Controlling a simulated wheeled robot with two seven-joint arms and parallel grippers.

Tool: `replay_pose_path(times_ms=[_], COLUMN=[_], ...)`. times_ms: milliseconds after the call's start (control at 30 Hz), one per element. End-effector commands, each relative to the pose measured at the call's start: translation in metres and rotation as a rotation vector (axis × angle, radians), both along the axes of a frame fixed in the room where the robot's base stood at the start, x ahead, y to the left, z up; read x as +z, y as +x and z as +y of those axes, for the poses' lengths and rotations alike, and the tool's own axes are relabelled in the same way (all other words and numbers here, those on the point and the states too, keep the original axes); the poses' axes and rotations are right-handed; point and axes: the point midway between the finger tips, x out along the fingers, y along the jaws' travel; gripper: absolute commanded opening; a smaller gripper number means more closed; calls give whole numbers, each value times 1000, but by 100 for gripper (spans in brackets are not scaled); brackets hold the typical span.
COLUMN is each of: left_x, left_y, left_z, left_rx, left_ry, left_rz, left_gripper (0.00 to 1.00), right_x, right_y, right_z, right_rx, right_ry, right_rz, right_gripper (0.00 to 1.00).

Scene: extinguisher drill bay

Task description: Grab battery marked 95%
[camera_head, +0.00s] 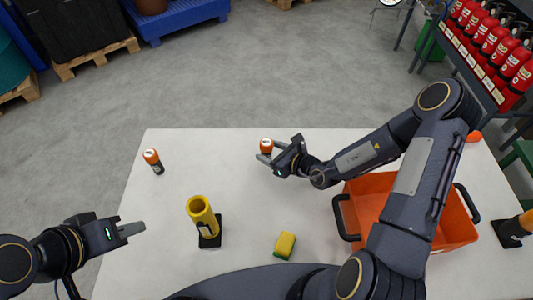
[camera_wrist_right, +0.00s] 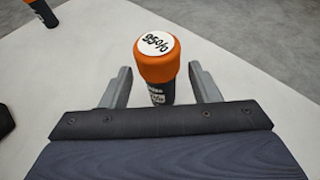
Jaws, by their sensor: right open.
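The battery marked 95% (camera_wrist_right: 156,60) has an orange cap with a white label and a dark lower body. It stands upright on the white table (camera_head: 180,265) and also shows in the head view (camera_head: 266,146). My right gripper (camera_wrist_right: 160,85) is open, with one finger on each side of this battery, its cap just past the fingertips. I cannot tell whether either finger touches it. A second orange-capped battery (camera_head: 151,157) stands at the table's far left; its label is too small to read. My left gripper (camera_head: 143,229) is empty over the left front of the table; its finger gap is not clear.
A yellow tube on a black base (camera_head: 201,215) stands left of centre, and a yellow-green sponge (camera_head: 285,245) lies near the middle front. An orange crate (camera_head: 370,186) sits under my right arm. Fire extinguishers (camera_head: 497,38) line a rack at the upper right.

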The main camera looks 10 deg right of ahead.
Motion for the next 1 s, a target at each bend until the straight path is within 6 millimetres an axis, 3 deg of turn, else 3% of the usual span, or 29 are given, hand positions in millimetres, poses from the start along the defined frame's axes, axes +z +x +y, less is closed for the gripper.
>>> replay_pose_path(times_ms=[167,400,733,1000], left_x=[-10,-9,-9,-9], left_y=[0,0,0,0], left_z=[0,0,0,0], left_rx=[0,0,0,0], left_ry=[0,0,0,0], left_rz=[0,0,0,0], left_gripper=[29,29,29,29], right_x=[-8,-7,-7,-6], right_y=[14,15,15,15], right_z=[10,11,11,11], right_rx=[0,0,0,0], right_ry=[0,-1,-1,0], right_rz=[-1,-1,-1,-1], right_gripper=[56,56,13,11])
